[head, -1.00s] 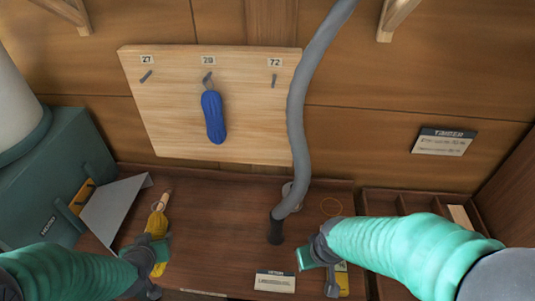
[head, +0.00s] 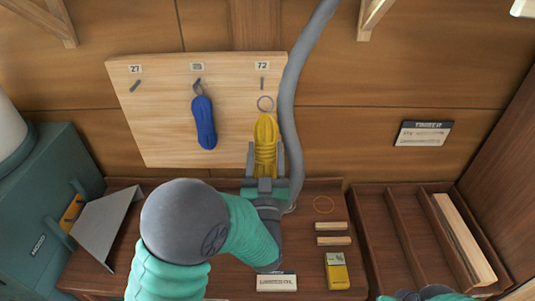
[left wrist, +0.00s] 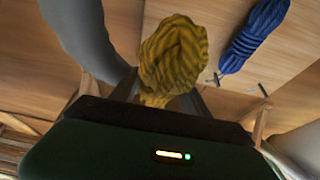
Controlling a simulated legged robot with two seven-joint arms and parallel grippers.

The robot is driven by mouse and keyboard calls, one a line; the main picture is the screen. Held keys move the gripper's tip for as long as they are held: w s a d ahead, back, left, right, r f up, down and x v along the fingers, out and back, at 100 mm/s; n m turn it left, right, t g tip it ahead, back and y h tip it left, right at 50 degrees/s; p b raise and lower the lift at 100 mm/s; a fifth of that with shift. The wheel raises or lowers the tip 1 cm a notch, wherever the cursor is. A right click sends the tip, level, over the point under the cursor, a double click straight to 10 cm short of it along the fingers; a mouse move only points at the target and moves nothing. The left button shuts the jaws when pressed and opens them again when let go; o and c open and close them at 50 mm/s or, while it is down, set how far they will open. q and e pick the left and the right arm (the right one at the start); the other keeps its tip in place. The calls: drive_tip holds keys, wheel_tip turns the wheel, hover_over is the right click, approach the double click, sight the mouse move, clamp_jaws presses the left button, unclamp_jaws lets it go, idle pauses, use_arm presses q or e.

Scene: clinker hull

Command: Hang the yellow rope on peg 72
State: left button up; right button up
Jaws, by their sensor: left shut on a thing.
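The yellow rope (head: 265,140) is a coiled hank with a thin grey ring (head: 265,103) at its top. My left gripper (head: 265,158) is shut on its lower part and holds it upright in front of the pegboard. The ring shows just below peg 72 (head: 262,83) and appears apart from it. In the left wrist view the yellow rope (left wrist: 172,58) stands up between the fingers; its ring cannot be made out there. Only a bit of my right arm shows at the bottom right edge, and its jaws cannot be made out.
The blue rope (head: 204,122) hangs on the middle peg of the board (head: 160,140); peg 27 (head: 135,86) is empty. A grey hose (head: 292,110) runs close along the right of peg 72. A yellow box (head: 337,272) and wooden blocks (head: 333,241) lie on the bench.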

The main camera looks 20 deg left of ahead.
use_arm(q)
drive_tip(key=shift+w+a, duration=0.35)
drive_tip(key=shift+a, duration=0.05)
drive_tip(key=shift+w+a+f+p, duration=0.15)
drive_tip(key=shift+w+a+p, duration=0.15)
drive_tip(key=shift+w+a, duration=0.55)
drive_tip(key=shift+w, duration=0.4)
drive_tip(key=w+a+f+b, duration=0.1)
drive_tip(key=w, duration=0.5)
drive_tip(key=shift+w, duration=0.25)
use_arm(e)
drive_tip(key=shift+a+f, duration=0.25)
drive_tip(key=shift+a, duration=0.05)
use_arm(q)
drive_tip(key=shift+a, duration=0.15)
use_arm(e)
drive_tip(key=shift+a, duration=0.1)
